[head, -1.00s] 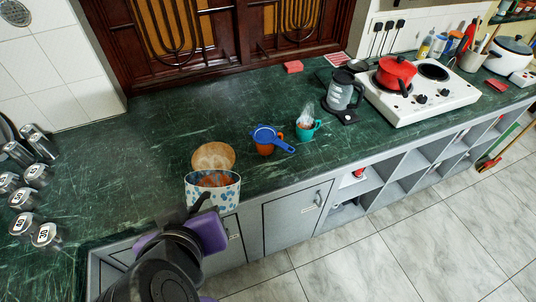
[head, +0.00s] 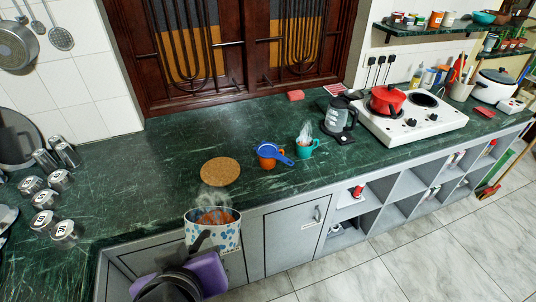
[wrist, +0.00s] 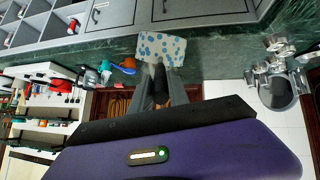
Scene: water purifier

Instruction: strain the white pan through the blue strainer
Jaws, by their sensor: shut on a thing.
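The white pan (head: 228,236) with blue spots holds steaming reddish-brown contents, in front of the counter edge in the head view. Its spotted side (wrist: 161,48) shows in the wrist view. My gripper (head: 199,243) is shut on the pan's dark handle; in the wrist view the fingers (wrist: 161,88) close around it. The pan looks upright. The blue strainer (head: 268,149) rests over an orange cup (head: 267,163), its handle pointing right.
A bare round cork mat (head: 220,171) lies between pan and cup. A steaming teal mug (head: 307,148) stands just right of the cup. A kettle (head: 338,118) and a hob (head: 420,120) with a red pot (head: 386,99) are farther right. Metal canisters (head: 60,180) stand at left.

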